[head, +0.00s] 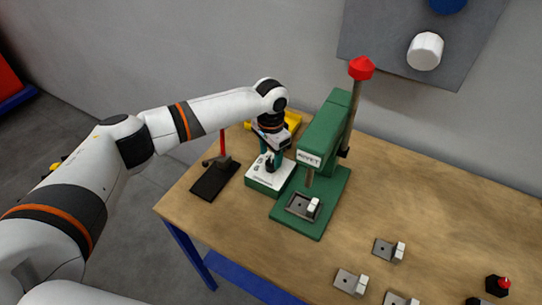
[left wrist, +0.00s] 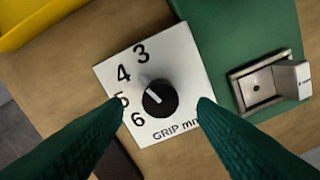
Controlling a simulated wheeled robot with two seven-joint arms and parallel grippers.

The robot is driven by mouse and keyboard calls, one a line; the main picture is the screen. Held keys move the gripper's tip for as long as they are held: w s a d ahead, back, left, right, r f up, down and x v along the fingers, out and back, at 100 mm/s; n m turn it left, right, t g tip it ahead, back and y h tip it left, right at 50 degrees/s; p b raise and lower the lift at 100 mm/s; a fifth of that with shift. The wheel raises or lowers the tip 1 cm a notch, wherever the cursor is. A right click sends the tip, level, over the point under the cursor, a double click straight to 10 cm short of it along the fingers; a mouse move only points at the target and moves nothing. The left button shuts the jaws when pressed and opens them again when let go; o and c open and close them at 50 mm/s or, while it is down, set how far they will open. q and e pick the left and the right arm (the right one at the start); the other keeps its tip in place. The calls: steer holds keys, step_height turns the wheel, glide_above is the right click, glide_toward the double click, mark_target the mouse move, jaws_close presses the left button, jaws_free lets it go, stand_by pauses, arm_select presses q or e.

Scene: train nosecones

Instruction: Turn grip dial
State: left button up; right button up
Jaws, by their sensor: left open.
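The grip dial is a black round knob (left wrist: 160,98) with a white pointer line, on a white plate (left wrist: 188,62) marked 3, 4, 5, 6 and "GRIP mm". In the head view the white plate tops a small green box (head: 264,188) on the table. My left gripper (head: 270,165) points down over it. In the left wrist view its two green fingers (left wrist: 158,100) are apart, one either side of the knob, with visible gaps. My right gripper is not in view.
A green press (head: 325,145) with a red-topped lever (head: 361,68) stands just right of the dial box. A black plate (head: 214,181) lies to its left, a yellow bin (head: 294,121) behind. Several metal brackets (head: 389,249) lie at the front right. The table's middle right is clear.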

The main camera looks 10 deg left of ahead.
mark_target(271, 163)
arm_select(q)
step_height(271, 163, down, 2)
steer(key=shift+f, duration=0.5)
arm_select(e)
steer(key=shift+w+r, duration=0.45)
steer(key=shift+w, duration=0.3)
arm_select(q)
steer(key=c, duration=1)
steer(key=shift+o, duration=0.2)
steer(key=shift+r+m+p, duration=0.1)
steer(key=shift+m+p, duration=0.5)
steer(key=shift+m, duration=1.5)
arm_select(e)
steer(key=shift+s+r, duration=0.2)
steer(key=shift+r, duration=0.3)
arm_select(q)
steer(key=o, duration=1)
steer(key=shift+c, duration=0.2)
